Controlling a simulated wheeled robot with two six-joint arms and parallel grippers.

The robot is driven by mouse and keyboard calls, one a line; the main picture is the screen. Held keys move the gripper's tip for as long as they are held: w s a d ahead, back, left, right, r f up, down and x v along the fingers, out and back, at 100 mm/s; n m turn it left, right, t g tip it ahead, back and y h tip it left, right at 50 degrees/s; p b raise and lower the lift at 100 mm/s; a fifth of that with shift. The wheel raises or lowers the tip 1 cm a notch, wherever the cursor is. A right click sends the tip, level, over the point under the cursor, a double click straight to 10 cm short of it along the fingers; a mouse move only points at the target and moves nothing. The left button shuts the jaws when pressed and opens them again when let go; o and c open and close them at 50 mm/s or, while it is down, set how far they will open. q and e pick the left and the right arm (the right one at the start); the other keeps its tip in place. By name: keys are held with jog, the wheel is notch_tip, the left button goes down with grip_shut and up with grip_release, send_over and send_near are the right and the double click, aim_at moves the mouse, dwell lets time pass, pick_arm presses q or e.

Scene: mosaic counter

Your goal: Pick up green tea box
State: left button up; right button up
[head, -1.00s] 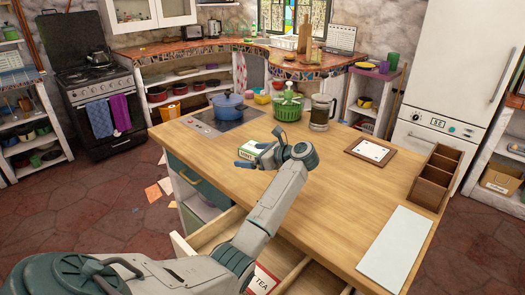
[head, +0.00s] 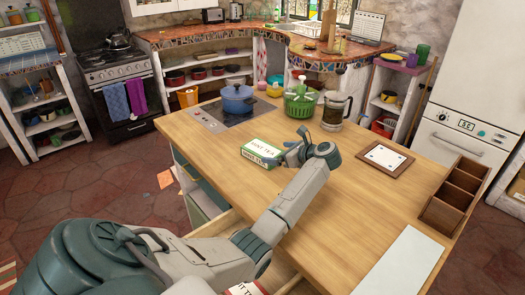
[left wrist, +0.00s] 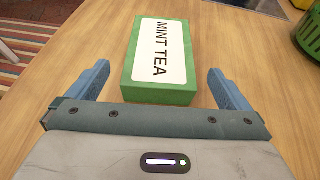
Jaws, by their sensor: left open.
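The green tea box (head: 262,152) lies flat on the wooden counter and has a white label reading MINT TEA. In the left wrist view the tea box (left wrist: 160,60) lies just ahead of my left gripper (left wrist: 165,85), its near end about level with the fingertips. My left gripper (head: 290,155) is open, with one blue finger on each side of the box's near end and a gap on both sides. In the head view the gripper is just right of the box, and its wrist hides part of the fingers. My right gripper is not in view.
Behind the box are a blue pot (head: 237,100) on the cooktop, a green salad spinner (head: 300,102) and a coffee press (head: 335,112). A framed card (head: 384,158) and a wooden divider box (head: 454,198) stand right. An open drawer is below the counter's near edge.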

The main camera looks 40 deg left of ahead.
aim_at(270, 153)
pick_arm(q)
jog(key=shift+a+f+p, duration=0.2)
jog(key=shift+a+p, duration=0.15)
jog(key=shift+a, duration=0.05)
jog(key=p+x, duration=0.2)
jog(key=x, duration=0.1)
jog(key=shift+f, duration=0.25)
jog(key=shift+a+f, duration=0.3)
jog(key=shift+a, duration=0.2)
jog(key=c, duration=0.9)
